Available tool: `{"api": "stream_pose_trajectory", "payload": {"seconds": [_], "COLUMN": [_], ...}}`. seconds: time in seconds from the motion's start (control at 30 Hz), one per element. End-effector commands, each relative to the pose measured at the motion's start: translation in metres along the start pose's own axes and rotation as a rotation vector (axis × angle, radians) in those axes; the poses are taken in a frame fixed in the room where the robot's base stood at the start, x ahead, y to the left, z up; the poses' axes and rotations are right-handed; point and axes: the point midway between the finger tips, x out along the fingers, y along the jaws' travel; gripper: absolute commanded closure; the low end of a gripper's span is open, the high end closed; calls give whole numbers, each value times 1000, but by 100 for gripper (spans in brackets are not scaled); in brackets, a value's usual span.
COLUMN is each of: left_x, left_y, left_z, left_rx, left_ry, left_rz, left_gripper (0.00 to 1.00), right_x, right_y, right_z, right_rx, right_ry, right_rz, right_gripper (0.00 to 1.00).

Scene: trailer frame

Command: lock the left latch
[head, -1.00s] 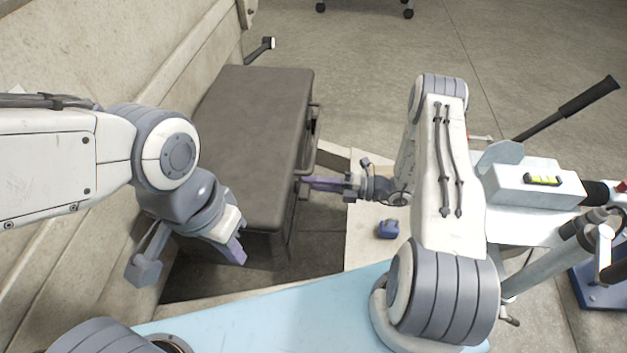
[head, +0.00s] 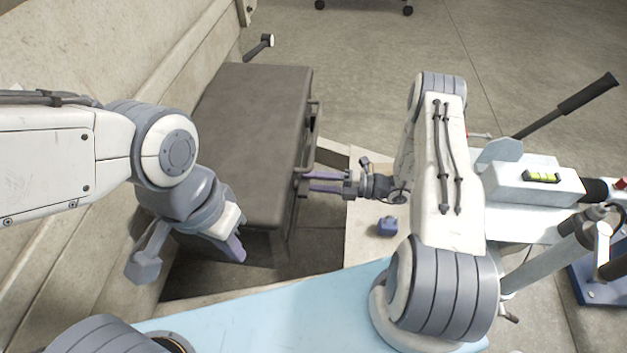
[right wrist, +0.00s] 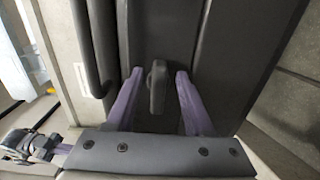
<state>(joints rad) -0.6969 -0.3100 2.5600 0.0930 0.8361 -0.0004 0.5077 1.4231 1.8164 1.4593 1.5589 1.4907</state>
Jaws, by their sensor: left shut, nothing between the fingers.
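A dark grey box (head: 250,130) with its lid down stands left of centre in the head view. In the right wrist view, a short dark latch (right wrist: 157,87) sits upright on the box front, beside a long handle bar (right wrist: 92,50). My right gripper (head: 313,182) is at the box front with its two purple fingers apart. In the right wrist view the fingers stand on either side of the latch, with a gap visible on each side. Whether the latch is locked cannot be told. My left gripper (head: 237,248) is shut and empty near the box's near end.
A small blue block-like object (head: 387,226) lies on the pale board (head: 362,250) right of the box. A pale wall (head: 150,60) runs along the left. A white unit with a green level (head: 541,177) and a black-handled lever (head: 588,92) stand at the right.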

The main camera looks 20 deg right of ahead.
Motion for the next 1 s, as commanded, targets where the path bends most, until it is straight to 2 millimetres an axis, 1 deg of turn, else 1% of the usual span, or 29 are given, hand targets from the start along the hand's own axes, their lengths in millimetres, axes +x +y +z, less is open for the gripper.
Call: {"api": "stream_pose_trajectory", "payload": {"seconds": [0.07,0.17,0.27,0.5,0.63,0.8,1.0], "left_x": [0,-1,-2,-5,-6,-6,-6], "left_y": [0,0,0,0,0,0,0], "left_z": [0,0,0,0,0,0,0], "left_rx": [0,0,0,0,0,0,0], "left_ry": [0,0,0,0,0,0,0], "left_rz": [0,0,0,0,0,0,0], "left_gripper": [100,100,100,100,100,100,100], "right_x": [-1,-8,-23,-72,-92,-105,-106], "right_y": [0,1,1,0,0,0,0], "right_z": [0,1,2,1,1,0,0], "right_rx": [-1,-2,-3,-2,-2,0,0], "right_ry": [0,-2,-5,-7,-5,-3,0], "right_rz": [0,1,1,0,0,0,0], "right_gripper": [48,48,48,48,48,48,48]}}
